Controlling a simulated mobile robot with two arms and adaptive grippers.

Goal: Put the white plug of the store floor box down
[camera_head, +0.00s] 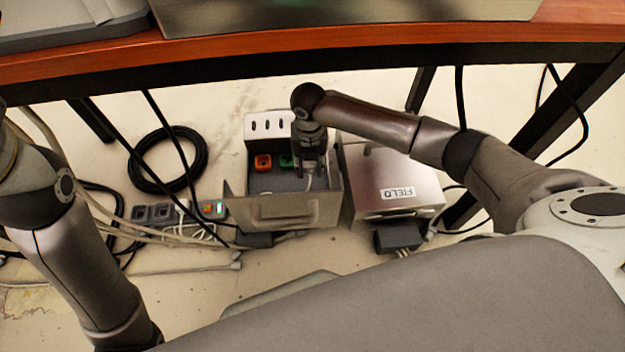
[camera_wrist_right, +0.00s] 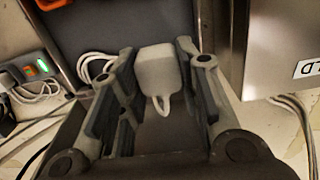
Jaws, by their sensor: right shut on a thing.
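The store floor box (camera_head: 322,217) is a grey open box under the desk, with an orange socket (camera_head: 263,162) and a partly hidden green socket (camera_head: 286,160) inside. My right gripper (camera_head: 310,170) reaches down into it from above. In the right wrist view the white plug (camera_wrist_right: 158,72) is a small white block between the two fingers of my right gripper (camera_wrist_right: 158,62), which is shut on it. Its white cord loops below it. In the head view the gripper mostly hides the plug, and a white cord shows below the fingers. My left gripper is out of view.
A metal box labelled FIELD (camera_head: 390,182) stands close on the right. A power strip (camera_head: 162,213) with white cords lies on the left. A black cable coil (camera_head: 168,160) lies on the floor. Black cables hang from the desk (camera_head: 370,35), whose edge is above.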

